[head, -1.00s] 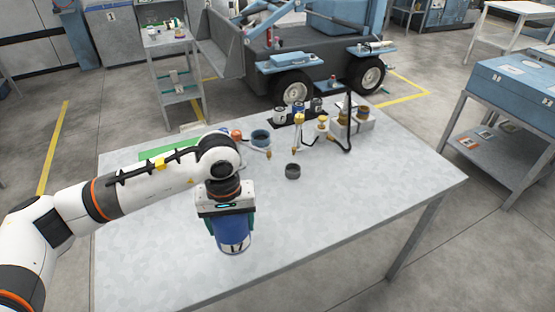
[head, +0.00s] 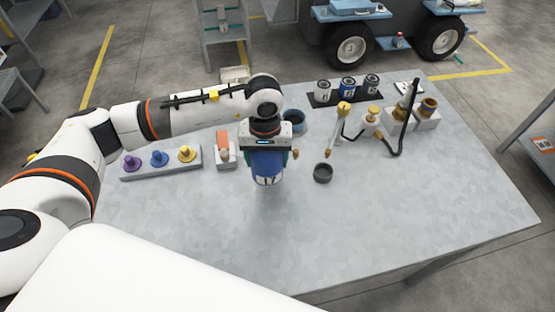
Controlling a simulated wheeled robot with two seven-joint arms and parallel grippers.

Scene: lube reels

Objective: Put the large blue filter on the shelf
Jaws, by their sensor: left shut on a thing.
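The large blue filter (head: 267,168) is a blue cylinder with a pale lower band. My left gripper (head: 268,158) points down and is shut on it, with a finger on each side. The filter is upright over the middle of the grey table (head: 390,220); I cannot tell whether its bottom touches the top. A grey tiered stand (head: 222,36) with shelves is at the back, beyond the table; I cannot tell if it is the task's shelf. My right gripper is not in view.
A rack with purple, blue and yellow knobs (head: 160,162) lies left. Several cans (head: 347,88) stand on a dark tray behind. Oil dispensers (head: 372,122) are at the right back. The table's front is clear.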

